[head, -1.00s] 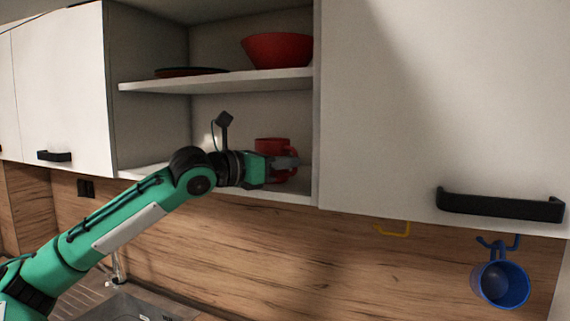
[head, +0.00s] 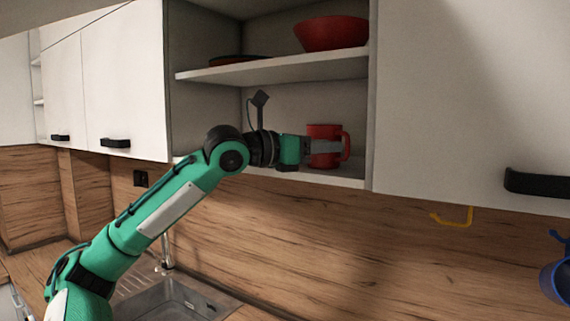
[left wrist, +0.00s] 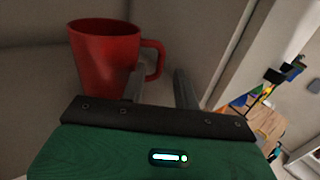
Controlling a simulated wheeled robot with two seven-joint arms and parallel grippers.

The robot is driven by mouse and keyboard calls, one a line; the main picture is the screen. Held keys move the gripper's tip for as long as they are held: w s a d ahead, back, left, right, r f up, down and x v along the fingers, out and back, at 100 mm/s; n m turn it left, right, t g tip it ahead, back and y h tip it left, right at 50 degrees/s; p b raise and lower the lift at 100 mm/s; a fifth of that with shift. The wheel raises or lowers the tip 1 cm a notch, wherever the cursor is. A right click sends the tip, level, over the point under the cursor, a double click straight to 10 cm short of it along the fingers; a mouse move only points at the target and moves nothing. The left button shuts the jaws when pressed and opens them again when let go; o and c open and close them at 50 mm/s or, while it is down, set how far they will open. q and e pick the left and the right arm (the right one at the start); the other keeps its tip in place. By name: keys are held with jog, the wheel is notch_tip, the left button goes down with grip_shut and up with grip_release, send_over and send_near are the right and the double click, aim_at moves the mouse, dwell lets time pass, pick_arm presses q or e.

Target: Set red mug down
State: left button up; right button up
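The red mug (head: 323,133) stands upright on the lower shelf (head: 342,181) of the open cupboard, close to its right wall. Its handle points right in the head view. My left gripper (head: 325,147) reaches in from the left, with its fingers in front of the mug. In the left wrist view, the red mug (left wrist: 103,58) is up and left, and the fingers of my left gripper (left wrist: 160,85) are apart. The handle shows beyond the gap between them, and no finger is closed on it. My right gripper is not in view.
A red bowl (head: 331,34) and a dark red plate (head: 236,60) sit on the upper shelf (head: 275,70). A closed cupboard door (head: 460,100) stands to the right. Below hang a yellow hook (head: 453,219) and a blue mug (head: 556,282). A sink (head: 175,300) lies beneath.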

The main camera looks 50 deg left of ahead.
pick_arm(q)
jog(key=b+v, duration=0.5)
jog(key=v, duration=0.3)
jog(key=shift+s+b, duration=0.25)
jog(key=shift+b, duration=0.05)
jog(key=shift+a, duration=0.1)
